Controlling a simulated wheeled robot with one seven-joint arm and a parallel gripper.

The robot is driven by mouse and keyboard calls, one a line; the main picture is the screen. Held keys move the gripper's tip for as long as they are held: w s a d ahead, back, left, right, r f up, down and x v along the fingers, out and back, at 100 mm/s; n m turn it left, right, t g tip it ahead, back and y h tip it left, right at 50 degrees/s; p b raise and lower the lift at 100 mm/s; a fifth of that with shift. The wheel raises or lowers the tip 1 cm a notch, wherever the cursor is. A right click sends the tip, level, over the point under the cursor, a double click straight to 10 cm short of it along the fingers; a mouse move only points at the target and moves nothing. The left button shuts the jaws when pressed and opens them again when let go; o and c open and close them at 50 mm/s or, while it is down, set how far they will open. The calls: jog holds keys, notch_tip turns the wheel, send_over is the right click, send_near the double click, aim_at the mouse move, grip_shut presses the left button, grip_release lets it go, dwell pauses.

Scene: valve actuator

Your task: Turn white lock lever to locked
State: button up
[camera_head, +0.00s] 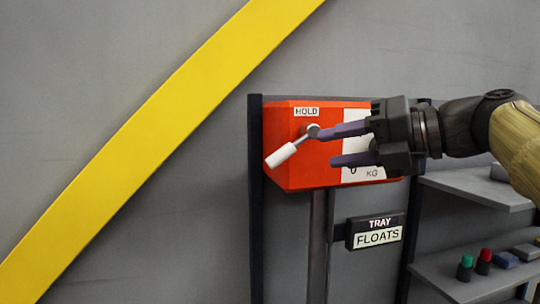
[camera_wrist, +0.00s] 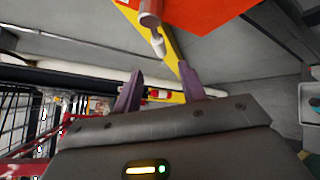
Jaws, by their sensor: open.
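The white lock lever (camera_head: 282,155) has a white grip and a grey metal arm running up to a round pivot (camera_head: 313,131) on the orange-red box (camera_head: 300,170). The lever points down and to the left from the pivot, below a "HOLD" label (camera_head: 306,111). My gripper (camera_head: 340,145) is open, with its purple fingers pointing left in front of the box, just right of the lever. The upper finger overlaps the pivot's right side in the head view; I cannot tell if they touch. In the wrist view the lever (camera_wrist: 158,42) shows beyond the open fingers (camera_wrist: 160,88), with nothing between them.
Below the box hang a grey post (camera_head: 318,240) and a "TRAY FLOATS" sign (camera_head: 376,231). Shelves with small green-topped and red-topped items (camera_head: 485,261) stand at the lower right. A yellow diagonal stripe (camera_head: 150,150) crosses the grey wall. The space left of the lever is clear.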

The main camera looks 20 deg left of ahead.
aim_at(270, 159)
jog(key=p+x, duration=0.3)
jog(key=x, duration=1)
jog(key=shift+a+p, duration=0.2)
jog(key=shift+p, duration=0.15)
grip_shut()
